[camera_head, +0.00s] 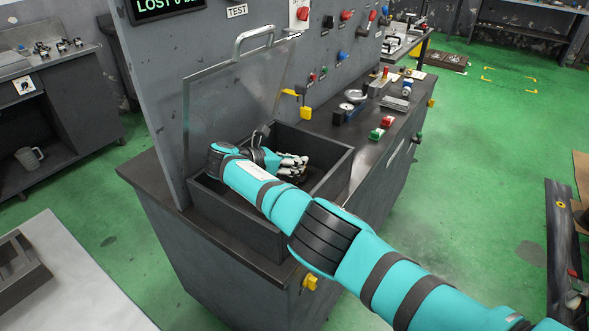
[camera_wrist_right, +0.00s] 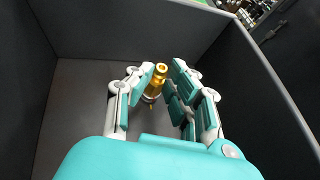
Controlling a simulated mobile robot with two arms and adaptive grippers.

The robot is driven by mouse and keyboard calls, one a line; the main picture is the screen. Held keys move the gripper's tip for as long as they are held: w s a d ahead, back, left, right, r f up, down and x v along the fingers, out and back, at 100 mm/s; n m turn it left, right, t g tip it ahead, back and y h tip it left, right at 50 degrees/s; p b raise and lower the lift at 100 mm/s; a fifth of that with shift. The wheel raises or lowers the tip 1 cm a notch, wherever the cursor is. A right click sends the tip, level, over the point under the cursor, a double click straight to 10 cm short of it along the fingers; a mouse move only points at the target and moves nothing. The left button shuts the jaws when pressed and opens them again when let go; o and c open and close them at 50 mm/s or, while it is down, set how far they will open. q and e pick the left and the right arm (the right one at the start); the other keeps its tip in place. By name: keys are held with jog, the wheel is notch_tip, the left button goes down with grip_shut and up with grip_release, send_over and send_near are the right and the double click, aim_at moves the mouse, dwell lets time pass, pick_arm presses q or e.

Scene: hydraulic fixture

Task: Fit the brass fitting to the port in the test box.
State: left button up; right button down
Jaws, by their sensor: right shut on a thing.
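The test box (camera_head: 330,178) is an open dark grey box on the bench against the panel labelled TEST. My right arm reaches into it, and my right gripper (camera_head: 293,166) is low inside. In the right wrist view, my right gripper (camera_wrist_right: 158,90) is shut on the brass fitting (camera_wrist_right: 159,75), which stands roughly upright between the fingers. A greyish ring shows at the fitting's lower end; I cannot tell whether it is the port or whether the fitting is seated on it. The port is not clearly visible. My left gripper is not in view.
A clear lid (camera_head: 225,95) with a metal handle (camera_head: 254,40) stands raised over the box. The box walls are close around my right gripper. Yellow-handled parts (camera_head: 305,112), green and red buttons (camera_head: 377,134) and small items occupy the bench to the right.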

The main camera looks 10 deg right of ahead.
jog(key=shift+w+b, duration=0.15)
jog(key=shift+b, duration=0.15)
jog(key=shift+r, duration=0.1)
jog(key=c, duration=1.2)
grip_release()
jog(key=shift+d, duration=0.1)
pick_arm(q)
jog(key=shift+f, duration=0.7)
